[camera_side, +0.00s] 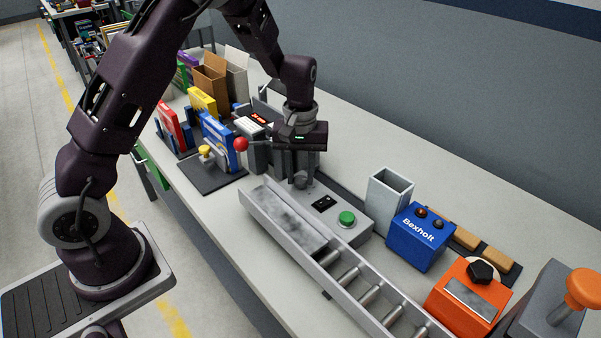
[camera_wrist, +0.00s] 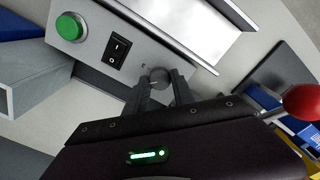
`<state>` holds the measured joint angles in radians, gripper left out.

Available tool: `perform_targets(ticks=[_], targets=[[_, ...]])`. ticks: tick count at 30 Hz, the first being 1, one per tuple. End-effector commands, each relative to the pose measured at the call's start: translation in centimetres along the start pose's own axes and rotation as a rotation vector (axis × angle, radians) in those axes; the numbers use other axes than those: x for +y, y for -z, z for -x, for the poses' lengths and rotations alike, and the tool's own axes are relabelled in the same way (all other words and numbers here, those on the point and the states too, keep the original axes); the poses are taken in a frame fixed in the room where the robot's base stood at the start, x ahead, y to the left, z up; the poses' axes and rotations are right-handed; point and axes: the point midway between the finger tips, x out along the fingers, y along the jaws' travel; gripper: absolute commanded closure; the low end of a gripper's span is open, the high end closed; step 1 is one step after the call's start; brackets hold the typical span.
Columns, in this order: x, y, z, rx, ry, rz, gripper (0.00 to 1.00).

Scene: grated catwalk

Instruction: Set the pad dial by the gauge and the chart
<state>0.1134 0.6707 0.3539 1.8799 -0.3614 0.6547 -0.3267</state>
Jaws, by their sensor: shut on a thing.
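The dial is a small grey round knob (camera_side: 300,181) on the left end of a grey control box (camera_side: 357,232) beside the conveyor. In the wrist view the dial (camera_wrist: 160,75) sits between my fingertips. My gripper (camera_side: 297,172) points down and is shut on it; in the wrist view the gripper (camera_wrist: 162,88) hides part of the knob's side. The dial's marks are too small to read. A black rocker switch (camera_wrist: 117,48) and a green button (camera_wrist: 70,27) are on the same box. I cannot make out a gauge or a chart clearly.
A conveyor (camera_side: 345,278) with a grey plate and rollers runs along the front. A red-ball lever (camera_side: 241,144) stands close left of my gripper. A grey open bin (camera_side: 388,192), a blue Bexholt box (camera_side: 420,237) and an orange box (camera_side: 468,298) stand to the right.

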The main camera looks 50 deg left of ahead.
Motion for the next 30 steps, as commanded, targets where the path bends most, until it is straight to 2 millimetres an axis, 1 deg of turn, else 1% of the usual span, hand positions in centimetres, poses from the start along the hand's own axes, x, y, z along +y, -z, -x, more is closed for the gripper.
perform_targets(ticks=[2,3,5,6,13,15,17,21,24,27,30], targets=[[0.1,0.1,0.1,0.004,-0.003,0.000,1.00],[0.1,0.1,0.1,0.003,-0.003,0.000,0.62],[0.1,0.1,0.1,0.003,-0.003,0.000,0.51],[0.1,0.1,0.1,0.003,-0.002,0.000,0.49],[0.0,0.0,0.1,0.001,-0.001,-0.001,0.49],[0.1,0.1,0.4,0.002,-0.002,-0.001,0.49],[0.1,0.1,1.2,0.004,-0.004,-0.002,0.49],[0.2,0.1,4.3,0.005,-0.006,-0.003,0.49],[0.1,0.1,6.0,0.004,-0.004,-0.001,0.49],[0.1,0.1,7.0,0.003,-0.003,-0.001,0.49],[0.0,0.0,7.2,0.002,-0.001,-0.001,0.49]])
